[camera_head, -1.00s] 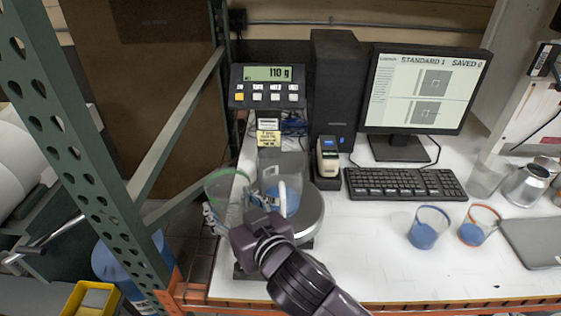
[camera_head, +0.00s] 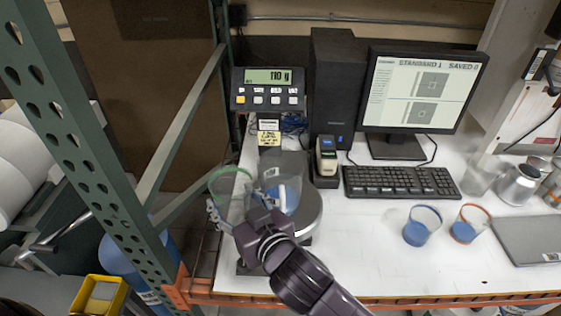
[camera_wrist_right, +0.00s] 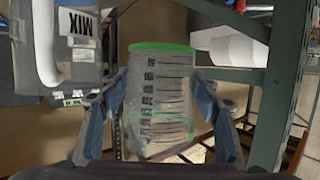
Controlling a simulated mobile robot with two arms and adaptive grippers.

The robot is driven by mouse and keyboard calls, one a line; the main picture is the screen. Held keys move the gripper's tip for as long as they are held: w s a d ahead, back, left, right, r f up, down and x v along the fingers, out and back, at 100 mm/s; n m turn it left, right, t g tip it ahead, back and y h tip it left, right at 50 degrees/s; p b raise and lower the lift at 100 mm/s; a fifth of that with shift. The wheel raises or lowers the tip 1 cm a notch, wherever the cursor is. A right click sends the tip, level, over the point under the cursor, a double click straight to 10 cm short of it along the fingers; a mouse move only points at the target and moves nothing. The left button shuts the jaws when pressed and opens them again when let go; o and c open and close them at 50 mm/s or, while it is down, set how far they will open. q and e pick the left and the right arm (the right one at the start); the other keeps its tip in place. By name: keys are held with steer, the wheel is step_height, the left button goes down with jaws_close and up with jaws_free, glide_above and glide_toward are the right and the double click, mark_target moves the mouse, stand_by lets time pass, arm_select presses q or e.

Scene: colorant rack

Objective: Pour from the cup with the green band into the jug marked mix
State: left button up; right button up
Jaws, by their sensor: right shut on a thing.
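My right gripper (camera_head: 238,222) is shut on the clear cup with the green band (camera_head: 231,193), left of the scale plate. In the right wrist view the cup (camera_wrist_right: 160,85) sits between the two fingers (camera_wrist_right: 160,115); it has dark marks and looks clear, and any contents are hard to make out. The jug marked mix (camera_head: 284,176) stands on the scale just right of the cup, with blue in it. Its MIX label and pale handle show on the jug (camera_wrist_right: 76,50) in the right wrist view. My left gripper is not in view.
The scale (camera_head: 308,215) has a display (camera_head: 268,76) reading 110 g. Two cups with blue contents, one blue-rimmed (camera_head: 421,226) and one orange-rimmed (camera_head: 469,224), stand to the right near the keyboard (camera_head: 400,181). A green rack post (camera_head: 95,150) stands close on the left.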

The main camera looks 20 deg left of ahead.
mark_target(240, 169)
steer(key=shift+w+d+r+m+g+p, duration=0.2)
steer(key=shift+w+r+m+g+p, duration=0.1)
steer(key=shift+r+m, duration=0.1)
steer(key=shift+w+d+r+m+g+p, duration=0.15)
steer(key=shift+w+r+m+g+p, duration=0.2)
steer(key=shift+r+m+g, duration=0.35)
steer(key=shift+w+d+r+m+y+p, duration=0.15)
steer(key=shift+w+r+m+y+p, duration=0.15)
steer(key=shift+r+m, duration=0.25)
steer(key=shift+m+g, duration=0.6)
steer(key=shift+m, duration=0.25)
steer(key=shift+w+d+r+p, duration=0.1)
steer(key=shift+w+r+p, duration=0.15)
steer(key=shift+r, duration=0.4)
steer(key=shift+w+d+r+p, duration=0.15)
steer(key=shift+w+r+p, duration=0.1)
steer(key=shift+r, duration=0.4)
steer(key=shift+w+d+r+p, duration=0.1)
steer(key=shift+w+r+p, duration=0.15)
steer(key=shift+r, duration=0.4)
steer(key=shift+f+b, duration=0.3)
steer(key=shift+b, duration=0.05)
steer(key=shift+m+g+y, duration=0.3)
steer(key=shift+m, duration=0.2)
steer(key=shift+w+b, duration=0.1)
steer(key=shift+b, duration=0.2)
steer(key=shift+g, duration=0.3)
steer(key=shift+f+m+b, duration=0.1)
steer(key=shift+m+b, duration=0.2)
steer(key=shift+b, duration=0.1)
